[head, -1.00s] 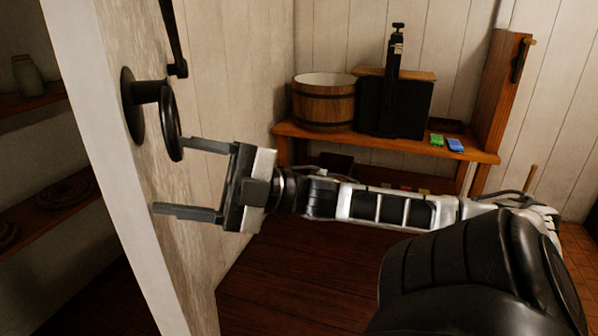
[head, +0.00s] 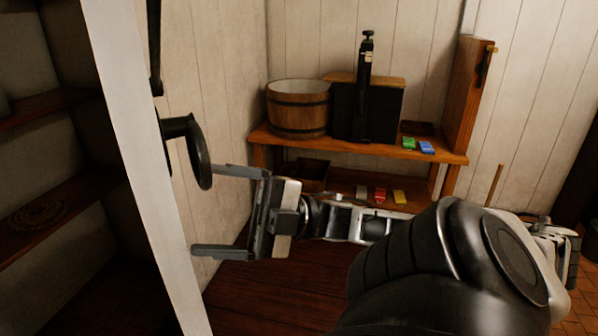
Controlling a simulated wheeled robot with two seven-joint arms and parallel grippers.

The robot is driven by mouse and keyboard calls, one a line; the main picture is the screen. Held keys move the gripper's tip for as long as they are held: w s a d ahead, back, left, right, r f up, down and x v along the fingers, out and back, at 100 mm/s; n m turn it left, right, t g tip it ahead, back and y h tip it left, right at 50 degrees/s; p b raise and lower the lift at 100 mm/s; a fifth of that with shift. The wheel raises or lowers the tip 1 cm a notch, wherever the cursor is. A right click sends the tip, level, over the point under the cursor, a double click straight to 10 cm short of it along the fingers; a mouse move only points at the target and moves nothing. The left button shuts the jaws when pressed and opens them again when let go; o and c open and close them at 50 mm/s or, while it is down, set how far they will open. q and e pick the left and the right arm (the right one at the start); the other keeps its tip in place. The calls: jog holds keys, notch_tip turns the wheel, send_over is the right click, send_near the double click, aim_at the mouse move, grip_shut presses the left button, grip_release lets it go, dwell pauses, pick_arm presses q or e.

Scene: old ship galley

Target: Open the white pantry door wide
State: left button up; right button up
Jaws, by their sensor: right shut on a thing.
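The white pantry door (head: 133,130) stands open, seen nearly edge-on. Its pale edge runs from top left to bottom centre-left. The upper finger lies by the handle's ring and the lower finger's tip is by the door edge. My left gripper is not in view.
Dark pantry shelves (head: 50,107) lie left of the door. A wooden bench (head: 360,146) at the back holds a wooden tub (head: 298,108), a black box, and green and blue items. A white plank wall stands behind. Dark floor shows below.

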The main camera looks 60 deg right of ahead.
jog(key=shift+o, duration=1.4)
jog(key=shift+s+f+g, duration=0.3)
jog(key=shift+s+f, duration=0.1)
jog(key=shift+s, duration=0.4)
jog(key=shift+s+r+p+v, duration=0.15)
jog(key=shift+p+v, duration=0.25)
jog(key=shift+v, duration=0.4)
jog(key=shift+s+r+p+v, duration=0.1)
jog(key=shift+p+v, duration=0.35)
jog(key=shift+v, duration=0.4)
jog(key=shift+s+r+p+v, duration=0.15)
jog(key=shift+p+v, duration=0.25)
jog(key=shift+v, duration=0.4)
jog(key=shift+s+d+r, duration=0.1)
jog(key=shift+s+d, duration=0.05)
jog(key=shift+s, duration=0.35)
jog(key=shift+s+d+r, duration=0.1)
jog(key=shift+s, duration=0.4)
jog(key=c, duration=0.9)
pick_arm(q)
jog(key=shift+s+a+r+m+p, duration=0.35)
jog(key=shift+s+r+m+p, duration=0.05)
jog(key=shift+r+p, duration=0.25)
pick_arm(e)
jog(key=shift+s+d+f, duration=0.1)
jog(key=shift+s+d, duration=0.7)
jog(key=shift+d, duration=0.15)
